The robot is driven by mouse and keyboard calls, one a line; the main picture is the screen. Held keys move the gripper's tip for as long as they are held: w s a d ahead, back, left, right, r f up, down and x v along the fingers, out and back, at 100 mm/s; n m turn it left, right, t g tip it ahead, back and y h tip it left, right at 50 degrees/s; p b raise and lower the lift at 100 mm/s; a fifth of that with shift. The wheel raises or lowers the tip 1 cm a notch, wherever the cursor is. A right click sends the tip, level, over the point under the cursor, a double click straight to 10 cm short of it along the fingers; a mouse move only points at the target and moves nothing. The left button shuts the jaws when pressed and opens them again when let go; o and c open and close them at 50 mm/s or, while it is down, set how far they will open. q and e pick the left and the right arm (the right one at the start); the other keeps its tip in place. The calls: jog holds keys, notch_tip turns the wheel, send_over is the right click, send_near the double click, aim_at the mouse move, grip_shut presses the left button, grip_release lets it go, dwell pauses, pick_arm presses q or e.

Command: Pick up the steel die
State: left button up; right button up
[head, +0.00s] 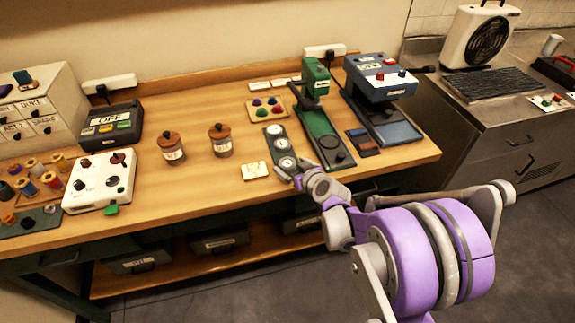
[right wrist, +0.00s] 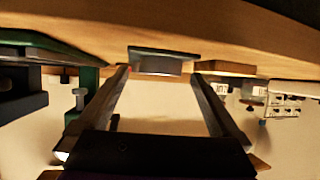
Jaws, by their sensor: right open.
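Three round, pale steel dies sit in a row on a narrow dark green plate (head: 266,128) near the table's middle front. The nearest steel die (head: 287,162) is right by my right gripper (head: 291,174), which has come in over the table's front edge. In the right wrist view, which looks upside down, the two fingers of the right gripper (right wrist: 160,80) are spread wide. A grey die (right wrist: 155,67) on its green plate (right wrist: 163,53) shows between and beyond the fingertips. I see no contact. My left gripper is out of view.
A green press (head: 318,125) and a blue-grey machine (head: 380,90) stand close on the right. A small cream card (head: 255,171) lies left of the gripper.

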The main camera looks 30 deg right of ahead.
jog(key=shift+x, duration=0.9)
jog(key=shift+c, duration=0.3)
grip_shut()
